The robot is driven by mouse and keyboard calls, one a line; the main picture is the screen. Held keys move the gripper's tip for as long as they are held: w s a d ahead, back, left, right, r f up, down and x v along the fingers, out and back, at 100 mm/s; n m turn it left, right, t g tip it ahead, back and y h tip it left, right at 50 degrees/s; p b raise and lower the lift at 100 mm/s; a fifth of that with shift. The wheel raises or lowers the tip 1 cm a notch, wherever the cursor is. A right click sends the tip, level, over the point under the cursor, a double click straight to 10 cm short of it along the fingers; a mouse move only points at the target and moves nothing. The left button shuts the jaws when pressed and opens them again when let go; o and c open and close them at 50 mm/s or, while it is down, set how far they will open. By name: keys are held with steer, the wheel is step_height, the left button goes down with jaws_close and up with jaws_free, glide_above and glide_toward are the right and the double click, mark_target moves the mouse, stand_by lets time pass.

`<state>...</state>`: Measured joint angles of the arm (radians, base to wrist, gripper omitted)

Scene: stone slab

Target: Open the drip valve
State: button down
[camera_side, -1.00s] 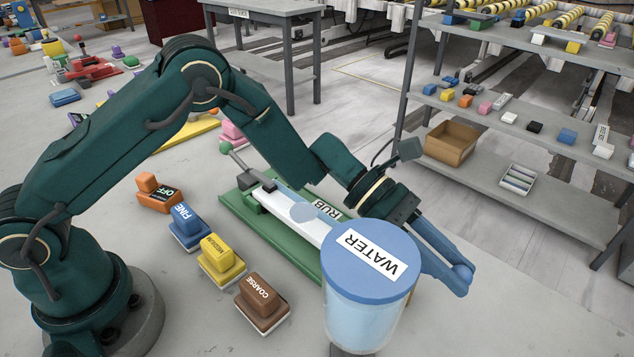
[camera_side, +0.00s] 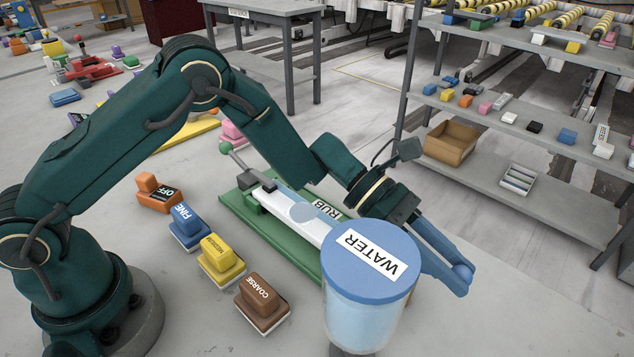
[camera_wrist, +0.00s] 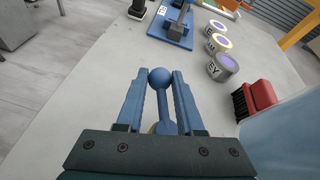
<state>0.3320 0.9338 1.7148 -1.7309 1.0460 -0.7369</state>
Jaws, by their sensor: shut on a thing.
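The water tank (camera_side: 368,290), a clear container with a blue lid labelled WATER, stands at the front right of the side view. My gripper (camera_side: 458,270) reaches past its right side, with its blue fingers pointing down and right. In the wrist view, my gripper (camera_wrist: 160,88) has its two fingers on either side of a blue lever with a ball end (camera_wrist: 160,76), and it is shut on this lever. The lever looks like the valve's handle; its root and the valve body are hidden behind the gripper and tank. Part of the tank shows at the right (camera_wrist: 290,140).
A green base with a white strip marked RUB (camera_side: 245,205) lies behind the tank. Blocks labelled FINE (camera_side: 186,222), MEDIUM (camera_side: 220,258) and COARSE (camera_side: 262,300) stand to its left. A shelf (camera_side: 530,190) stands at the right. The wrist view shows a red brush (camera_wrist: 258,97) and labelled tins (camera_wrist: 222,66).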

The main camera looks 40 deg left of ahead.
steer(key=shift+g, duration=0.3)
steer(key=shift+d+r+m, duration=0.1)
steer(key=shift+m, duration=0.4)
steer(key=shift+s+d+m+g, duration=0.1)
steer(key=shift+s+m+g, duration=0.2)
steer(key=shift+m+g, duration=0.4)
steer(key=shift+s+m+g, duration=0.3)
steer(key=shift+m+g, duration=0.1)
steer(key=shift+g, duration=0.5)
steer(key=c, duration=0.5)
jaws_free()
steer(key=shift+c, duration=0.2)
steer(key=shift+v, duration=2.55)
